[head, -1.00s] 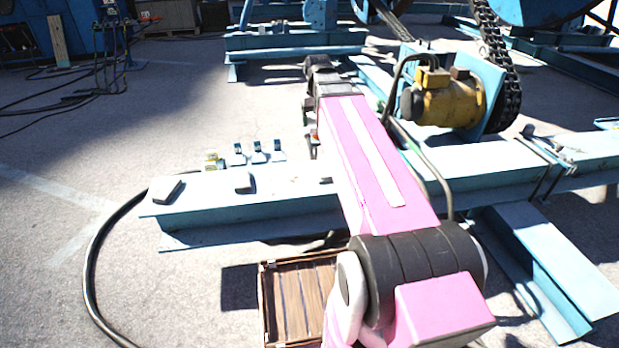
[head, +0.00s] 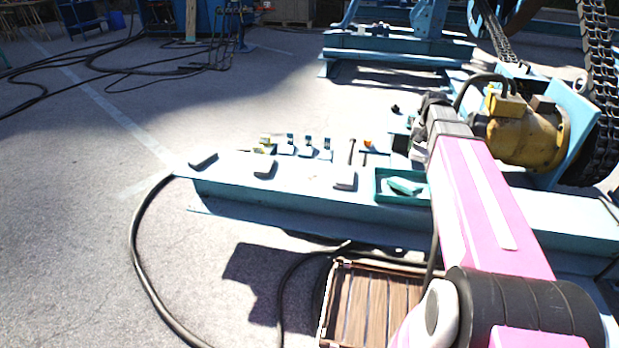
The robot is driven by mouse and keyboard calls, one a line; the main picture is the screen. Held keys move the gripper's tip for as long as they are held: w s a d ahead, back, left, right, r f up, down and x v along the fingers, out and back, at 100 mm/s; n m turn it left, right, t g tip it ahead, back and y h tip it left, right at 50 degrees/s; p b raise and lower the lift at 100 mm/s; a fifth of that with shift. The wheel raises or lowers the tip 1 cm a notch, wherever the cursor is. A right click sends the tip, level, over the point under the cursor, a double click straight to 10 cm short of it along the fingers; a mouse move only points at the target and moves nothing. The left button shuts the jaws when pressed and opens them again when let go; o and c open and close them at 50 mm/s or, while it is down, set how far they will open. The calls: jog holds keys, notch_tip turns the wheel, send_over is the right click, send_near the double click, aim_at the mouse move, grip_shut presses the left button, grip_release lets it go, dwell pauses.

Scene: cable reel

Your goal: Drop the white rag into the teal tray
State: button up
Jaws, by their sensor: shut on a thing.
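The teal tray (head: 376,190) lies on the pale blue beam, just left of my pink arm, which covers its right edge. A flat, pale teal-green thing (head: 404,186) lies in the tray. My gripper (head: 416,150) is at the far end of the arm, beyond the tray, and mostly hidden by my own wrist. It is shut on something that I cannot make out. I cannot pick out the white rag in this view.
The beam (head: 300,195) carries pale blocks (head: 264,167) and several small fittings (head: 307,148) behind them. A yellow motor (head: 525,130) and a chain stand right of my arm. A slatted wooden crate (head: 365,300) and black hose (head: 145,270) lie on the floor in front.

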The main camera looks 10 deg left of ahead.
jog(key=shift+m, duration=0.5)
jog(key=shift+w+f, duration=0.45)
jog(key=shift+f, duration=1.35)
jog(key=shift+w+f, duration=0.45)
jog(key=shift+f, duration=1.4)
jog(key=shift+w+f, duration=0.45)
jog(key=shift+f, duration=1.35)
jog(key=o, duration=0.8)
jog(key=shift+o, duration=0.2)
notch_tip(320, 180, up, 11)
jog(key=shift+f, duration=0.1)
